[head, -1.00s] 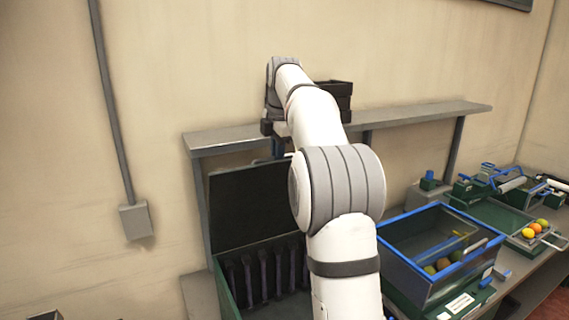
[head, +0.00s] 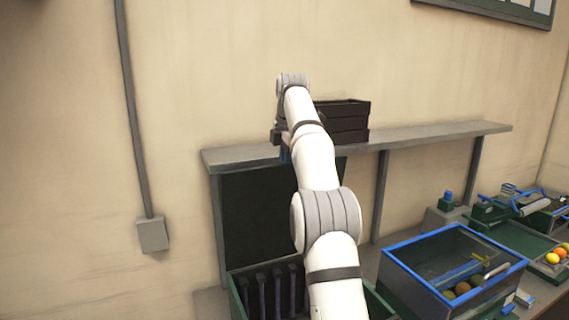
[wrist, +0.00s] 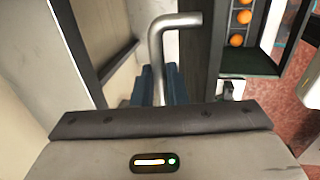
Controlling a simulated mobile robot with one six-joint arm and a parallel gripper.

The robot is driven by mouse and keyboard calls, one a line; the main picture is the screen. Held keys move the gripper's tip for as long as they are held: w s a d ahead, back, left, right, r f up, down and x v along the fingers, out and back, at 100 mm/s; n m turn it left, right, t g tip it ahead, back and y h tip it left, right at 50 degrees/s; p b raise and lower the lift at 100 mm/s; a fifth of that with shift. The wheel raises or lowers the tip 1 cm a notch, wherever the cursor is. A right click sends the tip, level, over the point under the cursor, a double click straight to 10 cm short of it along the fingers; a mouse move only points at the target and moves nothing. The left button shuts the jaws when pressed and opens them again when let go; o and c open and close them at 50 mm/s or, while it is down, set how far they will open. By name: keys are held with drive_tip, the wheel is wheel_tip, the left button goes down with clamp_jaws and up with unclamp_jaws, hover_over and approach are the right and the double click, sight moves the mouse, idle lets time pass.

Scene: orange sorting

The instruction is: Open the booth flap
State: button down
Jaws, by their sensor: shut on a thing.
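A dark upright panel (head: 255,215), which looks like the booth flap, stands at the back of a green-edged booth (head: 237,298) below the wall shelf. My gripper is at the panel's top edge; its blue fingers show in the head view (head: 285,155), partly hidden by my arm. In the wrist view, a bent grey metal handle (wrist: 157,50) runs down between my blue fingers (wrist: 160,88). My gripper is shut on this handle. The exact contact is hidden behind the gripper body.
A grey shelf (head: 440,134) with stacked black crates (head: 345,120) is close to my wrist. A blue-rimmed bin (head: 440,298) holding fruit stands right of the booth. Oranges (wrist: 237,40) sit in a dark frame at the wrist view's upper right.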

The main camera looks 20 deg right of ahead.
drive_tip(key=shift+w+f, duration=0.1)
drive_tip(key=shift+f, duration=0.4)
drive_tip(key=c, duration=1.8)
unclamp_jaws()
drive_tip(key=shift+c, duration=0.2)
drive_tip(key=o, duration=0.3)
drive_tip(key=shift+w+d+f, duration=0.1)
drive_tip(key=shift+w+d, duration=0.05)
drive_tip(key=shift+w, duration=0.3)
drive_tip(key=shift+o, duration=0.4)
drive_tip(key=shift+s+r, duration=0.3)
drive_tip(key=shift+s, duration=0.05)
drive_tip(key=shift+w, duration=0.1)
